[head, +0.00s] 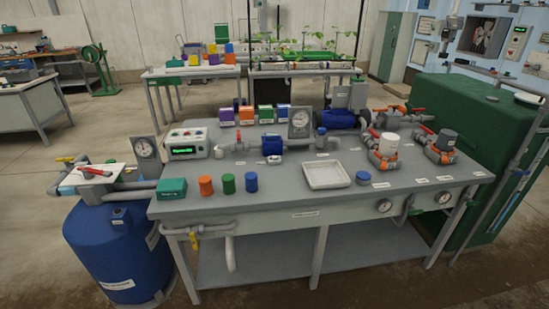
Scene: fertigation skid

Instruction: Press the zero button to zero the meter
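A pale meter box (188,143) with a lit green display (183,151) stands at the back left of the grey skid table (270,190). Small coloured buttons (187,132) show on its upper face, red among them. They are too small to tell which one is the zero button, and I cannot read the display. Neither of my grippers is in view.
A dial gauge (144,150) stands left of the meter; grey pipework (235,147) runs to its right. A teal box (171,188) and orange (206,186), green (228,183) and blue (251,182) cylinders stand in front. A white tray (326,175) lies mid-table. A blue tank (110,245) stands at left.

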